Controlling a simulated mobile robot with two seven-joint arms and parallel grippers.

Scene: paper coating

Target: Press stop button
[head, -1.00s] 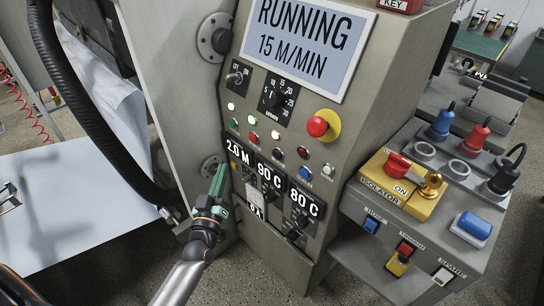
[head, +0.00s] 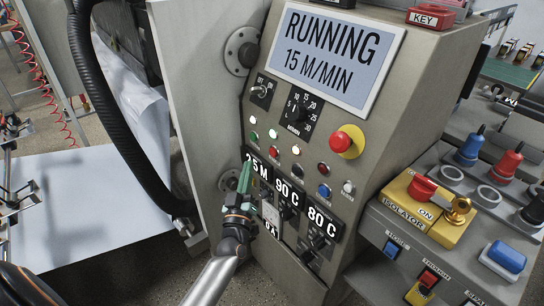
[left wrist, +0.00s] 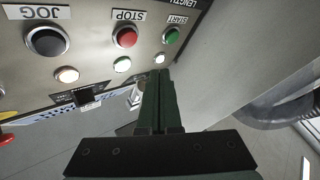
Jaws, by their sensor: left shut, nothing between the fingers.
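The stop button is a round red button on the grey machine panel. It shows in the head view (head: 273,152) and, under an upside-down STOP label, in the left wrist view (left wrist: 125,37). The green start button (left wrist: 171,36) and black jog button (left wrist: 47,41) flank it. My left gripper (head: 246,168) is shut and empty, its green fingers pointing up at the panel below the button row. In the left wrist view its fingertips (left wrist: 160,76) are below and between the stop and start buttons, apart from both. My right gripper is not in view.
The display (head: 338,55) reads RUNNING 15 M/MIN. A red mushroom knob on yellow (head: 347,142) sticks out at the panel's right. A yellow isolator box (head: 425,210) stands further right. A thick black hose (head: 120,140) hangs at the left beside white paper (head: 85,200).

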